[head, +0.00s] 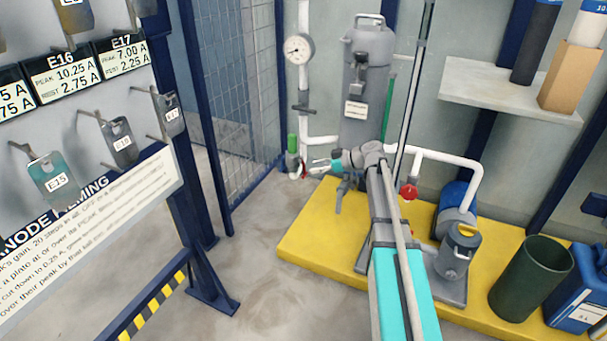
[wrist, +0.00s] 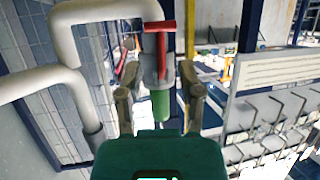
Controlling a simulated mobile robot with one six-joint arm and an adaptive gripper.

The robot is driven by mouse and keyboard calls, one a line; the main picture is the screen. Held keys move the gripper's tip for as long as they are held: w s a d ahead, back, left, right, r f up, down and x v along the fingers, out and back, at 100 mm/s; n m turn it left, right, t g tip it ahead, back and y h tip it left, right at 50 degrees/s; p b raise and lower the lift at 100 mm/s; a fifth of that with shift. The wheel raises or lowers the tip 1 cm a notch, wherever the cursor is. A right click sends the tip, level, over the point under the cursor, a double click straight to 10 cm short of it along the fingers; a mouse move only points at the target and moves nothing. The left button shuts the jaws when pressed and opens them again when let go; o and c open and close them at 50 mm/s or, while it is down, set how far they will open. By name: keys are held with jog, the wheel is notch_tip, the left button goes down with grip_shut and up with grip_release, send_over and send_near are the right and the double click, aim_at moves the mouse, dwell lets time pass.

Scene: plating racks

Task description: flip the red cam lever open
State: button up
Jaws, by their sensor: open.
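The red cam lever (wrist: 161,40) is a T-shaped handle on a grey coupling at the end of a white pipe, with a green piece (wrist: 160,103) on the coupling's other side. In the head view the green piece (head: 292,144) stands on top and only a bit of red (head: 303,171) shows below, partly hidden. My gripper (head: 316,167) is beside the coupling, with its fingers toward it. In the wrist view my gripper (wrist: 160,88) is open, one finger on each side of the coupling and green piece. The lever shows beyond the fingertips; I cannot tell whether anything touches.
A grey tank (head: 368,75) and a pressure gauge (head: 298,49) stand behind my arm. A pump (head: 457,213), a dark green bin (head: 530,278) and a blue can (head: 583,297) sit on the yellow platform (head: 318,228). A plate rack (head: 90,200) is at left; the floor between is clear.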

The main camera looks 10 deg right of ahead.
aim_at(304, 169)
jog(key=shift+b+x, duration=0.7)
jog(key=shift+x, duration=1.65)
grip_shut()
